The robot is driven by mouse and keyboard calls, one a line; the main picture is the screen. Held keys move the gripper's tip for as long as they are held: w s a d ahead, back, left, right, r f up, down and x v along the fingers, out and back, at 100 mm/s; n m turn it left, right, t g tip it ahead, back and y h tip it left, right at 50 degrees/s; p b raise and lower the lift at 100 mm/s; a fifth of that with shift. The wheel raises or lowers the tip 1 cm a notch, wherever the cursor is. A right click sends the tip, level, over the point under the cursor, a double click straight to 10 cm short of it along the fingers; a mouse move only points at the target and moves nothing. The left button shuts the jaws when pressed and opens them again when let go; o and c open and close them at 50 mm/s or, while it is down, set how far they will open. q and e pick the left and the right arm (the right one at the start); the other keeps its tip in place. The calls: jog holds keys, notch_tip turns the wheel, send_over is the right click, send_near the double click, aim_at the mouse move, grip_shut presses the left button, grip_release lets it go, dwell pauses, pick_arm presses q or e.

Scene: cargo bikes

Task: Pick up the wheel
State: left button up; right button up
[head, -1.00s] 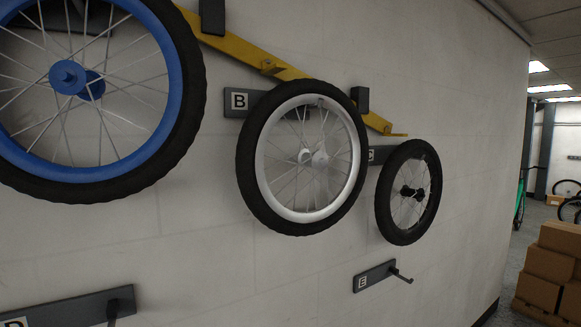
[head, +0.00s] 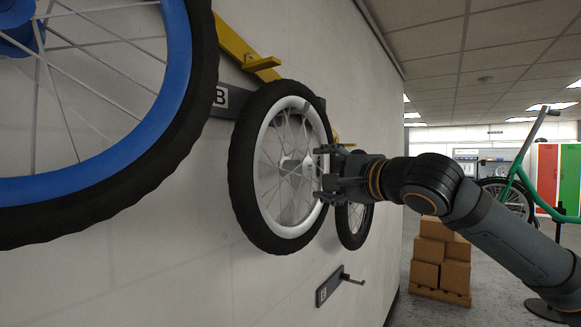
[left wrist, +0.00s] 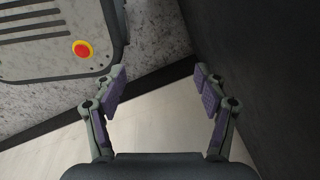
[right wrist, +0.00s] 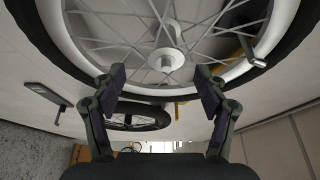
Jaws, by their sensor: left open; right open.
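Three wheels hang on the pale wall. The nearest has a blue rim (head: 172,112) and a black tyre. The middle wheel (head: 243,165) has a white rim and black tyre. A small black wheel (head: 354,236) hangs beyond it, partly hidden. My right gripper (head: 322,176) is open at the right side of the white-rimmed wheel. In the right wrist view, that wheel's white rim (right wrist: 240,69) and spokes are close beyond the open fingers (right wrist: 160,86); I cannot tell if they touch. My left gripper (left wrist: 158,88) is open and empty, with floor beyond it.
A yellow bar (head: 240,47) runs along the wall behind the wheels. An empty hook plate (head: 328,290) is below the middle wheel. Stacked boxes (head: 428,272) stand on the floor at right, with a green bike (head: 521,165) behind my right arm.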

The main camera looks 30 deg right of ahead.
aim_at(306, 166)
jog(key=w+p, duration=0.2)
jog(key=w, duration=0.1)
jog(key=shift+d+r, duration=0.2)
jog(key=shift+r, duration=0.2)
jog(key=shift+w+a+f+p, duration=0.2)
jog(key=shift+w+a+p, duration=0.25)
jog(key=shift+w+a, duration=0.25)
jog(key=w+r+p, duration=0.1)
jog(key=p, duration=0.2)
jog(key=shift+d, duration=0.3)
jog(key=w+p, duration=0.3)
jog(key=p, duration=0.3)
jog(key=shift+w+a, duration=0.15)
jog(key=shift+w, duration=0.15)
jog(key=shift+w+f, duration=0.2)
pick_arm(q)
notch_tip(306, 166, up, 13)
jog(key=shift+d+r, duration=0.2)
jog(key=shift+d, duration=0.05)
pick_arm(e)
jog(key=shift+d+f, duration=0.1)
jog(key=shift+d, duration=0.1)
jog(key=shift+a, duration=0.1)
jog(key=c, duration=0.9)
grip_shut()
pick_arm(q)
jog(key=shift+a, duration=0.2)
